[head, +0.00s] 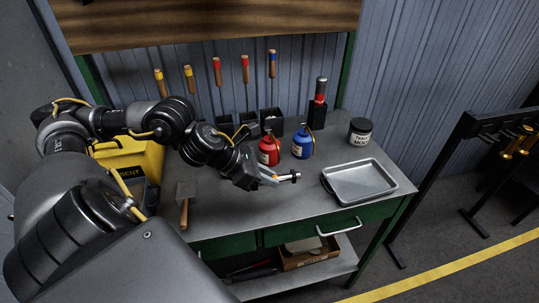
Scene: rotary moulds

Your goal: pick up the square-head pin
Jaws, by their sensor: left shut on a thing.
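My left gripper (270,179) is shut on the square-head pin (290,177), a small metallic piece that sticks out to the right of the fingers. Gripper and pin are over the workbench (230,220), left of the metal tray (361,183). The pin's head shows at its right end; its other end is hidden by the fingers. I cannot tell how high it is above the bench top. My right gripper is not in view.
A red oil can (269,151) and a blue one (302,143) stand just behind the gripper. A dark jar (360,131) stands at the back right. A hammer (185,200) lies at the left, near a yellow box (135,160). Several handled tools stand along the back.

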